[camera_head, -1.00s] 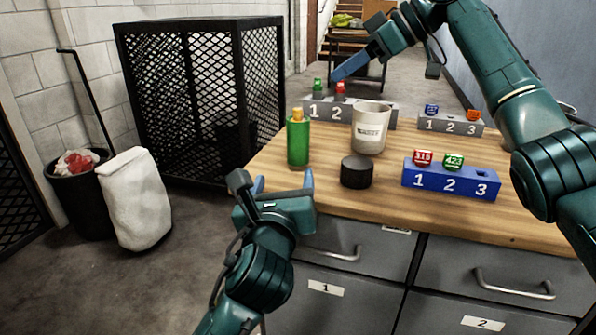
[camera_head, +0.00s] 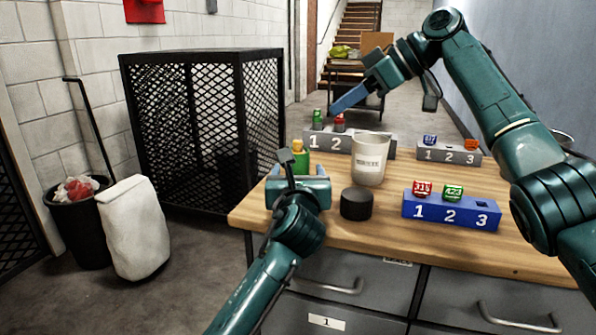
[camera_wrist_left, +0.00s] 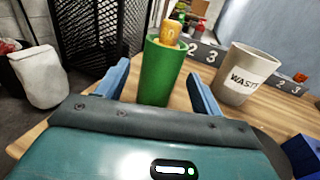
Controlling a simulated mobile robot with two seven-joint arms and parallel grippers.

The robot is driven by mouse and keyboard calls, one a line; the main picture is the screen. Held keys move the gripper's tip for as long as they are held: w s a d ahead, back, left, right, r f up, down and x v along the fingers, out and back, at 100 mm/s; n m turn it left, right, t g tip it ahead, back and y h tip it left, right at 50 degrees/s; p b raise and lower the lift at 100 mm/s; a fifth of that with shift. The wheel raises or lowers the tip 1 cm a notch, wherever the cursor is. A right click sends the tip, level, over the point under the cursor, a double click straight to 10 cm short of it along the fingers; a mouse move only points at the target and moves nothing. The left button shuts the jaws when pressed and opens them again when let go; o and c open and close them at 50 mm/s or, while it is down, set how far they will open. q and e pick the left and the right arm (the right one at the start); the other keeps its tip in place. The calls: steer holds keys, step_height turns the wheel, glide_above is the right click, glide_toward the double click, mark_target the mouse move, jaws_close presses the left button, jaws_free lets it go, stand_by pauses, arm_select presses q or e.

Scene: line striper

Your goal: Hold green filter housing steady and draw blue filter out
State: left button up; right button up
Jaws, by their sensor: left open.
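The green housing (camera_head: 301,161) stands upright near the table's left edge, with a yellow-orange filter (camera_head: 298,146) sticking out of its top. No blue filter shows in it. In the left wrist view the green housing (camera_wrist_left: 163,75) stands between the fingers of my left gripper (camera_wrist_left: 159,71), and the yellow-orange filter (camera_wrist_left: 173,35) bears a mark. My left gripper (camera_head: 298,172) is open, in front of and around the housing, and hides its lower part in the head view. My right gripper (camera_head: 350,98) is raised over the far side; its blue fingers overlap, so its opening is unclear.
A white waste cup (camera_head: 370,160) and a black round puck (camera_head: 356,204) stand right of the housing. A blue numbered block (camera_head: 450,212) and two grey ones (camera_head: 400,150) (camera_head: 448,154) hold small coloured pieces. A mesh cage (camera_head: 190,125) stands left of the table.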

arm_select(q)
steer(key=shift+w, duration=0.65)
steer(key=shift+c, duration=0.4)
